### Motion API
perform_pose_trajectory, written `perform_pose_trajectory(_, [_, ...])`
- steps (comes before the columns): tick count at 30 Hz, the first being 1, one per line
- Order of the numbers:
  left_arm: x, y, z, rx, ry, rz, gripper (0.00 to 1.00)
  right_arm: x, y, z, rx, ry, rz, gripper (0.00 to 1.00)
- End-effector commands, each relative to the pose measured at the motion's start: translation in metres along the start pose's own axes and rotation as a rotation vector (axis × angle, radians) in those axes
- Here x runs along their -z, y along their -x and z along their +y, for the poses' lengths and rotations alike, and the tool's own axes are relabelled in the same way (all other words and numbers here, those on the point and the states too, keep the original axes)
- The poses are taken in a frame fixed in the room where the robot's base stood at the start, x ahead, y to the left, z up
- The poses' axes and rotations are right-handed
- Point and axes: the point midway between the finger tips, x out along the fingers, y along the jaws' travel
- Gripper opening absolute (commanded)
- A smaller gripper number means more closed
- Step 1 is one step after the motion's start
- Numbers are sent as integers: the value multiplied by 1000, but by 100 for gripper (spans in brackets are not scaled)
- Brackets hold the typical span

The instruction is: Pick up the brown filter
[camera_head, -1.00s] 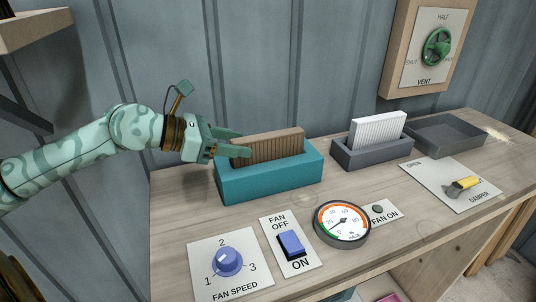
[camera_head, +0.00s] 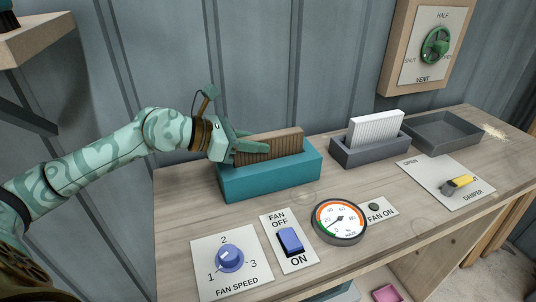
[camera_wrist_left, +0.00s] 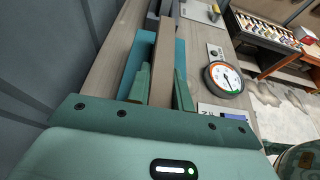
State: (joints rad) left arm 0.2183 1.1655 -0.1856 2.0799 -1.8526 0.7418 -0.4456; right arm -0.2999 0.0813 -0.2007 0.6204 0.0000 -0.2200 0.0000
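The brown pleated filter (camera_head: 282,143) stands upright in a teal holder (camera_head: 270,181) on the wooden bench. My left gripper (camera_head: 254,143) comes in from the left at the filter's left end, one finger on each side of it. In the left wrist view the filter (camera_wrist_left: 161,70) runs between the two fingers (camera_wrist_left: 162,80), with narrow gaps showing beside it, so the gripper looks open around it. The near finger hides part of the filter's face. My right gripper is not in view.
A white filter (camera_head: 377,130) stands in a grey holder (camera_head: 371,152) to the right, beside an empty grey tray (camera_head: 445,146). In front are a speed knob (camera_head: 229,258), a fan switch (camera_head: 291,241), a gauge (camera_head: 340,219) and a damper lever (camera_head: 459,184). A corrugated wall rises behind.

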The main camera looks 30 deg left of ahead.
Motion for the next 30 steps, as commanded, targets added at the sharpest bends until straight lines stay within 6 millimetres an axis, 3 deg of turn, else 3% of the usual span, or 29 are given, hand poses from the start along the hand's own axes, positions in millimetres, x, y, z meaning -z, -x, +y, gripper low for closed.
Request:
perform_pose_trajectory(11, [-11,4,0,0,-2,-3,0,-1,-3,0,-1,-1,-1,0])
perform_pose_trajectory(24, [-74,31,0,-1,-3,-4,0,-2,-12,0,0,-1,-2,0])
perform_pose_trajectory(30, [-91,38,0,0,-1,-2,0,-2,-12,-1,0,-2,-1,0])
